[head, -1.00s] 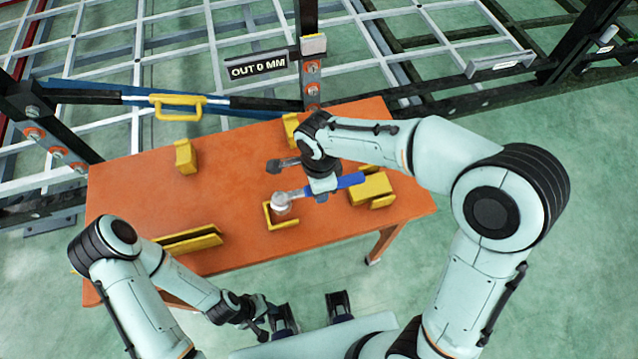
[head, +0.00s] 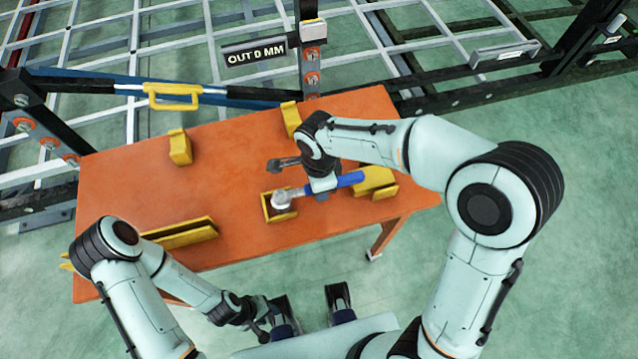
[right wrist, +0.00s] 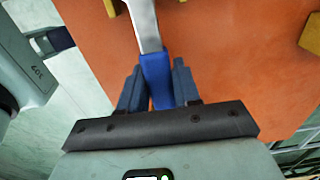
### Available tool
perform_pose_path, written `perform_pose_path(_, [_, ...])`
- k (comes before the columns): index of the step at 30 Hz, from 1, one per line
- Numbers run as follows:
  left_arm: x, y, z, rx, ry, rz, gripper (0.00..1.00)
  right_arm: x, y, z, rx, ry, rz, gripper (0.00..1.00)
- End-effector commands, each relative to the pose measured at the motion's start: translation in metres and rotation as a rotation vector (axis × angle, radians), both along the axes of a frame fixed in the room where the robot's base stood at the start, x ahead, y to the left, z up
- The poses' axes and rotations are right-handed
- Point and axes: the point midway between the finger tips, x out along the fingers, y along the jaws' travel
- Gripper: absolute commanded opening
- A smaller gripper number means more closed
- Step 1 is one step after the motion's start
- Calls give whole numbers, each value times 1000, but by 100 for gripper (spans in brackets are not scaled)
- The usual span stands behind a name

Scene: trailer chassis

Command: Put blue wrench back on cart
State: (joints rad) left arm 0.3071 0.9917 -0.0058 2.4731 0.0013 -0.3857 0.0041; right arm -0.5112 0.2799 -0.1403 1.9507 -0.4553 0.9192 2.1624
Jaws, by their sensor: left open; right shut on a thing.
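The blue wrench (head: 349,180) has a blue handle and a silver head. My right gripper (head: 321,186) is shut on its handle from above. The silver head is over or inside a small yellow square holder (head: 266,210) on the orange cart (head: 235,175); whether it touches cannot be told. The handle's end is beside a yellow block holder (head: 380,190). In the right wrist view the blue handle (right wrist: 156,75) is between both fingers (right wrist: 156,90). My left gripper (head: 311,308) is open and empty in front of the cart's near edge.
Other yellow holders stand on the cart: a long one (head: 185,232) at front left and upright ones at the back (head: 180,148). A dark chassis frame with a yellow handle (head: 172,97) and an "OUT 0 MM" sign (head: 255,51) lies behind. The cart's middle left is clear.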

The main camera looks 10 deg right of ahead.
Motion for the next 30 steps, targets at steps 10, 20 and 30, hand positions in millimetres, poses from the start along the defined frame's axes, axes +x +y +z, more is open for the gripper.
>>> perform_pose_path(10, [0, 0, -1, 0, 0, 0, 43, 0, 0, 1, 1, -2, 0, 0])
perform_pose_path(20, [-1, 0, -2, 0, 1, 0, 43, 0, 0, 1, 1, -2, 0, 0])
perform_pose_path(30, [-1, 0, -2, 0, 1, 0, 43, 0, 0, 0, 1, -1, 0, 62])
